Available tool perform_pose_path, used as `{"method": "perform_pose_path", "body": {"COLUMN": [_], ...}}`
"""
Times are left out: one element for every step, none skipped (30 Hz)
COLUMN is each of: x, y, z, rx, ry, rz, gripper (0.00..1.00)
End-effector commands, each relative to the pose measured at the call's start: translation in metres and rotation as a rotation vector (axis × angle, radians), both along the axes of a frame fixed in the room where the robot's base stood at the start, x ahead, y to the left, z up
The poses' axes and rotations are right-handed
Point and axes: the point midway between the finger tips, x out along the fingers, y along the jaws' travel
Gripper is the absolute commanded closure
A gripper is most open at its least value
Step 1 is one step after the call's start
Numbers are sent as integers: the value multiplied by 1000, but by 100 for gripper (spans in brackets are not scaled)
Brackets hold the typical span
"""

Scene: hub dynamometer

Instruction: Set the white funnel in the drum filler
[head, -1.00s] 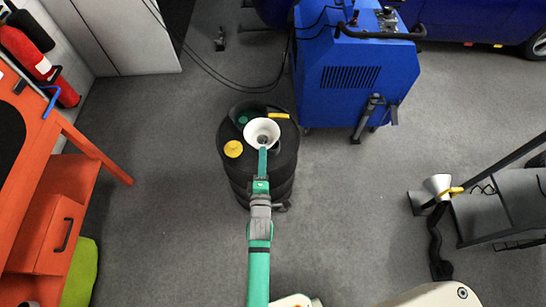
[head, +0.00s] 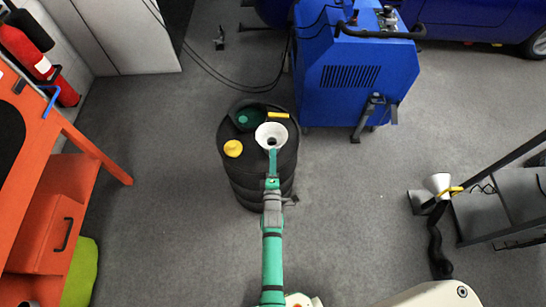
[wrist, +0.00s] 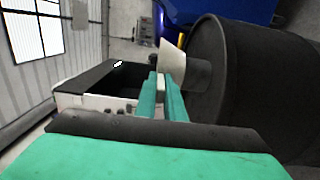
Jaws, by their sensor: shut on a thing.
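The white funnel (head: 265,131) is over the top of the black drum (head: 246,178), wide mouth up, in the head view. My gripper (head: 272,153) is shut on its near edge. In the wrist view the teal fingers (wrist: 161,92) reach the funnel (wrist: 174,53), whose narrower part points at the drum top (wrist: 207,48). Its spout end is hidden, so I cannot tell whether it is in an opening or above it. A dark round cup with a green inside (head: 249,118) is on the drum's far left; I cannot tell which part is the filler.
A yellow cap (head: 233,149) and a yellow bar (head: 278,115) are on the drum top. A blue machine (head: 355,75) stands behind right. An orange bench (head: 40,225) is at left. Another pale funnel (head: 438,183) is beside a grey cart (head: 480,217) at right. Grey floor around the drum is mostly clear.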

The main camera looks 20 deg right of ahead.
Motion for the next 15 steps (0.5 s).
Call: {"method": "perform_pose_path", "body": {"x": [0, 0, 0, 0, 0, 0, 0, 0, 0, 0, 0, 0, 0, 0, 0], "y": [0, 0, 0, 0, 0, 0, 0, 0, 0, 0, 0, 0, 0, 0, 0], "z": [0, 0, 0, 0, -1, -2, -3, -4, -5, -5, -6, -6, -6, -6, -6], "rx": [0, 0, 0, 0, 0, 0, 0, 0, 0, 0, 0, 0, 0, 0, 0], "ry": [-1, -1, 0, 0, 0, 0, 1, 1, 0, 0, 0, 0, 0, 0, 0], "rz": [0, 0, 0, 0, 0, 0, 0, 0, 0, 0, 0, 0, 0, 0, 0], "gripper": [100, 100, 100, 100, 100, 100, 100, 100, 100, 100, 100, 84, 77, 72, 72]}}
